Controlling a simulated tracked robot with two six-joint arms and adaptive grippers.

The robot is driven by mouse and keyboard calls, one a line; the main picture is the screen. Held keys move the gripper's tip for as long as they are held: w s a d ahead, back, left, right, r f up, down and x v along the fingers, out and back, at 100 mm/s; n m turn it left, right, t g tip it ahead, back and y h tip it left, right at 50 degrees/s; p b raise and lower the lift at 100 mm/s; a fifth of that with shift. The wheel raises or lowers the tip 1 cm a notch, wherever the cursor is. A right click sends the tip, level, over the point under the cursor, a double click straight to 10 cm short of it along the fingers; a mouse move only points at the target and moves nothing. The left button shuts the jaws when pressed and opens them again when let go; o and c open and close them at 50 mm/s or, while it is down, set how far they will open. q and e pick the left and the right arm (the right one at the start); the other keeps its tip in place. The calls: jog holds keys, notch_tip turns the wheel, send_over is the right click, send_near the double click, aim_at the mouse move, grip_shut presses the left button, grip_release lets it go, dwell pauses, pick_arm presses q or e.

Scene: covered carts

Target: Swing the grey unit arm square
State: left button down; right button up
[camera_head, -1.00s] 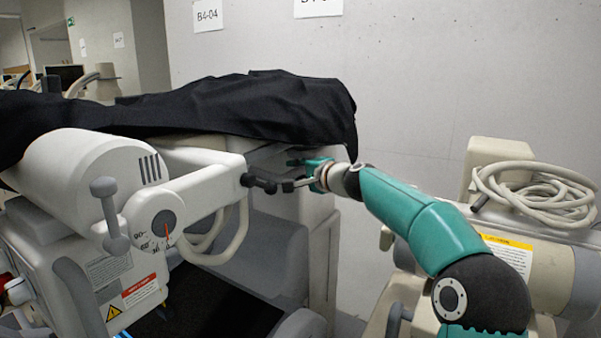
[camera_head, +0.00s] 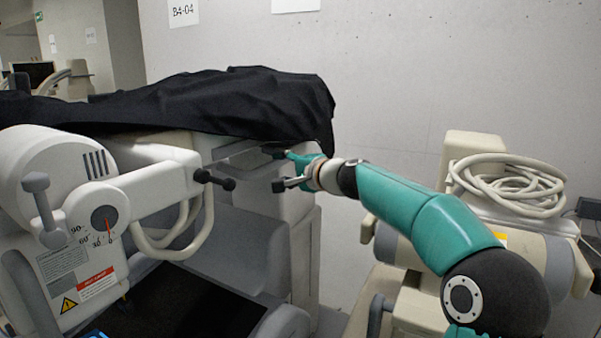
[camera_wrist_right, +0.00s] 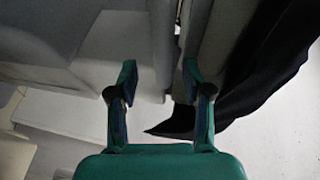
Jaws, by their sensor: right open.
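The grey unit arm (camera_head: 150,190) reaches right from a pale drum-shaped housing on the left cart. Its round dial (camera_head: 105,218) has a red needle, which points close to the 0 mark. A black bar handle (camera_head: 214,180) with rounded ends sits at the arm's tip. My right gripper (camera_head: 281,169) is open and empty, to the right of the handle and apart from it. In the right wrist view, its two fingers (camera_wrist_right: 159,84) stand apart with nothing between them; I cannot make out the handle there. My left gripper is not in view.
A black cover (camera_head: 190,105) drapes over the cart behind the arm, close above my right gripper. A beige unit with a coiled hose (camera_head: 510,185) stands at the right. A grey lever (camera_head: 45,210) sticks up on the left. A pale wall closes the back.

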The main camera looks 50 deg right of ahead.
aim_at(273, 168)
jog(key=v, duration=0.7)
jog(key=shift+s+a, duration=0.15)
jog(key=shift+s, duration=0.2)
jog(key=s+a+r+b, duration=0.1)
jog(key=s+a, duration=0.1)
jog(key=s, duration=0.2)
jog(key=shift+h, duration=0.4)
jog(key=p+x, duration=0.3)
jog(key=x, duration=1.4)
jog(key=shift+a+p, duration=0.15)
jog(key=shift+p, duration=0.15)
jog(key=shift+c, duration=0.4)
jog(key=shift+f, duration=0.1)
grip_shut()
